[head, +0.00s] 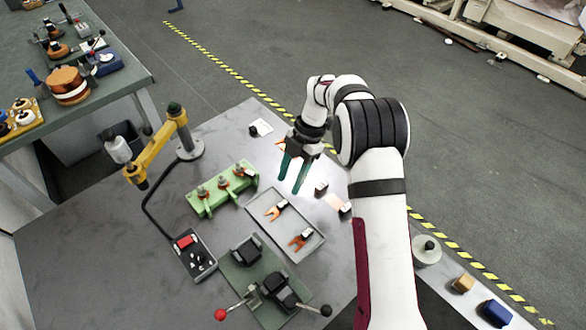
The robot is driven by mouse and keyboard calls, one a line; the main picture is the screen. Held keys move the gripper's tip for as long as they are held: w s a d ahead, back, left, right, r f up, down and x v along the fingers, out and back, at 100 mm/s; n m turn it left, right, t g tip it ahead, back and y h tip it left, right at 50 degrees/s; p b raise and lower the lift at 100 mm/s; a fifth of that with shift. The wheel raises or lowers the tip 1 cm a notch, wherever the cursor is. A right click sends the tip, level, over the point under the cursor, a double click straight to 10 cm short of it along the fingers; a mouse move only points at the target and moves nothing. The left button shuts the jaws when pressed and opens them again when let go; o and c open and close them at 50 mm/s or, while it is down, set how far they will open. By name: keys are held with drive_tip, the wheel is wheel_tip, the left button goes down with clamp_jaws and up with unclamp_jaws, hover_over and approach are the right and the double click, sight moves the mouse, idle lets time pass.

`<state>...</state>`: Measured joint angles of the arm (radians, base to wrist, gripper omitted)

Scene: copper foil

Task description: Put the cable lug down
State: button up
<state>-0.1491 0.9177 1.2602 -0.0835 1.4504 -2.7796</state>
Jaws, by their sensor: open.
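My gripper (293,188) is open, with two teal fingers pointing down above the table, up and right of the grey tray. In the tray (262,228) lie two fork-shaped copper cable lugs with dark and white ends: one cable lug (274,212) toward the back and another cable lug (299,241) toward the front. A bit of orange (281,143) shows beside the gripper's wrist; I cannot tell what it is. Nothing shows between the fingertips.
A green terminal block (222,191) stands left of the tray. A press fixture with a red-knobbed lever (220,314) stands in front, a yellow jointed arm (157,155) at left. Small dark-and-copper pieces (321,189) lie right of the tray. The left front tabletop is clear.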

drive_tip(key=s+d+r+m, duration=0.2)
drive_tip(key=r+m, duration=0.2)
drive_tip(key=r, duration=0.2)
drive_tip(key=s+d+r+m, duration=0.2)
drive_tip(key=r+m, duration=0.1)
drive_tip(key=r, duration=0.3)
drive_tip(key=s+d+r+m+t, duration=0.1)
drive_tip(key=s+d+r+m, duration=0.15)
drive_tip(key=s+m, duration=0.35)
drive_tip(key=s+d+r+m+t, duration=0.1)
drive_tip(key=s+r+m, duration=0.2)
drive_tip(key=s+m, duration=0.3)
drive_tip(key=s+d+f+m, duration=0.1)
drive_tip(key=s+m, duration=0.5)
drive_tip(key=s, duration=0.1)
drive_tip(key=s+d+f+m+t+h, duration=0.1)
drive_tip(key=s+f+m, duration=0.1)
drive_tip(key=s+m, duration=0.5)
drive_tip(key=shift+s+d+f+m, duration=0.15)
drive_tip(key=shift+s+d+m, duration=0.2)
drive_tip(key=shift+s, duration=0.1)
